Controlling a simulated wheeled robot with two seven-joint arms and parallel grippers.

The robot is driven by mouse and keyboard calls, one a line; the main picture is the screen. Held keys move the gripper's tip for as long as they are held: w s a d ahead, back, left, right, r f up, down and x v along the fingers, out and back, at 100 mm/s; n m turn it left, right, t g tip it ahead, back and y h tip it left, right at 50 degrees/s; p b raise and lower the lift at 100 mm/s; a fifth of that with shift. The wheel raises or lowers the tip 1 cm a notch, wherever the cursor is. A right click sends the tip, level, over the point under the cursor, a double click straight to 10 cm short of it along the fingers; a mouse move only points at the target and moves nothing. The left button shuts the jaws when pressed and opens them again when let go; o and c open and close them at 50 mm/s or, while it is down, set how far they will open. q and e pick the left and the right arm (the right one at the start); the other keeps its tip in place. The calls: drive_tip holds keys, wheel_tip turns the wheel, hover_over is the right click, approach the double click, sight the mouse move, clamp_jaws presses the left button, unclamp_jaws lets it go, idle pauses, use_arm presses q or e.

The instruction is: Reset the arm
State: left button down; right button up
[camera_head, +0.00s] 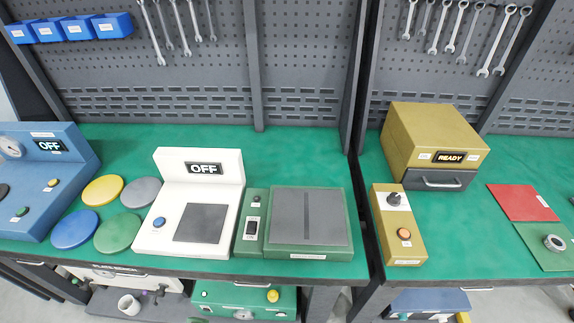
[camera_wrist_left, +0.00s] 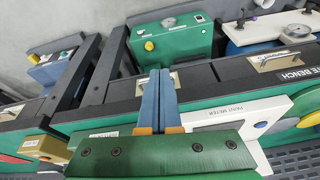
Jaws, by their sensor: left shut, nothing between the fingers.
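My left gripper (camera_wrist_left: 158,74) shows in the left wrist view, with its two blue fingers pressed together and nothing between them. It is over the front edge of the bench, apart from the devices as far as I can see. Neither arm shows in the head view, and my right gripper is not in view.
On the green bench (camera_head: 130,142) stand a blue OFF device (camera_head: 70,180), a white OFF device (camera_head: 228,165), a green device with a grey plate (camera_head: 308,215) and several coloured discs. A yellow READY box (camera_head: 435,130) and yellow switch box (camera_head: 408,245) stand right. Wrenches hang behind.

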use_arm(q)
drive_tip(key=s+f+g+b, duration=0.1)
drive_tip(key=s+f, duration=0.2)
drive_tip(key=f, duration=1.3)
drive_tip(key=s+a+f+g+b, duration=0.1)
drive_tip(key=s+a+f, duration=0.1)
drive_tip(key=s+f, duration=0.8)
drive_tip(key=shift+s+f, duration=0.15)
drive_tip(key=shift+s, duration=0.6)
